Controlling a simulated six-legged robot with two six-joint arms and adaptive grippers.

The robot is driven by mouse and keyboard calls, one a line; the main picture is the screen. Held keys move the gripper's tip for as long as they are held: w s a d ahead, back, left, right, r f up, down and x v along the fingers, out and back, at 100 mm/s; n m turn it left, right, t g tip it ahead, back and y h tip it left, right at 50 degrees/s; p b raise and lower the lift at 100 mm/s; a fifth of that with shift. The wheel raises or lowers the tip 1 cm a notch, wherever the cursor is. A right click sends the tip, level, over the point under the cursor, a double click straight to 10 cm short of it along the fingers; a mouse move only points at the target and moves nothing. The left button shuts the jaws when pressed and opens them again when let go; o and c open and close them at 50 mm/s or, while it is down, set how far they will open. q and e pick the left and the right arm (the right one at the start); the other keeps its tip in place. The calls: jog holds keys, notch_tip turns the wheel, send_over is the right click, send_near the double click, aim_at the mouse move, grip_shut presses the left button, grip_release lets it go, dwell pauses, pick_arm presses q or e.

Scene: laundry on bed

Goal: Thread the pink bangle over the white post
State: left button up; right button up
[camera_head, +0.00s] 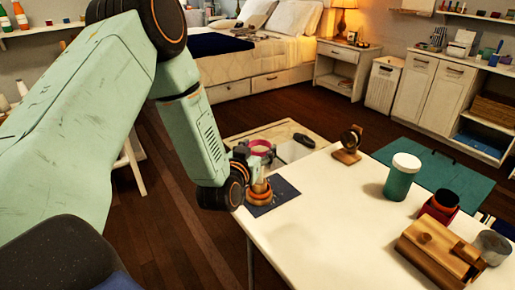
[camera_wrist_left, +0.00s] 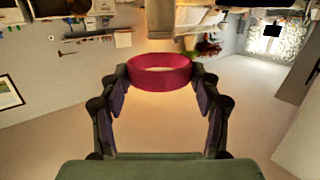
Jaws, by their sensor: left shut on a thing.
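The pink bangle (camera_head: 260,146) is held between the fingertips of my left gripper (camera_head: 252,157) near the table's left corner. In the left wrist view the bangle (camera_wrist_left: 160,78) spans the gap between both fingers of my left gripper (camera_wrist_left: 160,85), its ring opening visible. Below the bangle in the head view, a stand with orange-brown rings (camera_head: 260,194) sits on a dark mat (camera_head: 285,191). The white post is not clearly distinguishable there; my gripper and the bangle cover its upper part. I cannot tell whether the bangle encircles anything. My right gripper is not in view.
The white table (camera_head: 320,225) has clear room in its middle. A wooden stand with a watch-like ring (camera_head: 348,143) is at its back edge.

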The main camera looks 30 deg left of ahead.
pick_arm(q)
jog(key=shift+f+b, duration=1.25)
jog(key=shift+f, duration=0.65)
jog(key=shift+w+a+f, duration=0.1)
jog(key=shift+a+f, duration=0.1)
jog(key=shift+f, duration=0.3)
jog(key=shift+d+r, duration=0.1)
jog(key=o, duration=1)
